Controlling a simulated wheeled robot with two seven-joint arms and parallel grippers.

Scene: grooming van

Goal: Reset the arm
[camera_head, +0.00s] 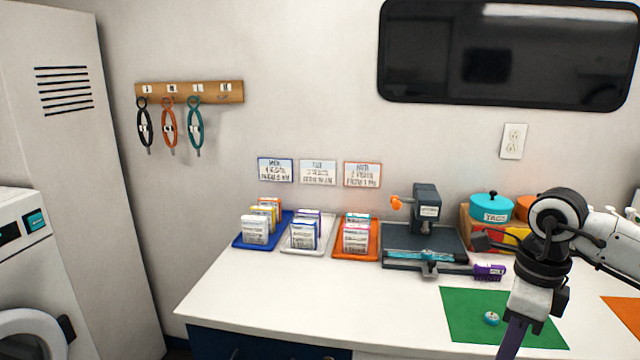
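My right arm comes in from the right, and its gripper (527,308) points down over the front right of the white counter (300,300). A dark purple strip (512,340) shows below the gripper and runs down out of the picture. I cannot tell whether the fingers are shut on it, because their tips do not show clearly. My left arm and gripper are not in view.
A green mat (465,322) with a small teal round piece (491,318) lies beside the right gripper. Behind stand a dark press (428,212), a purple block (489,271), a teal tin (490,206) and card trays (357,253). The counter's front left is clear.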

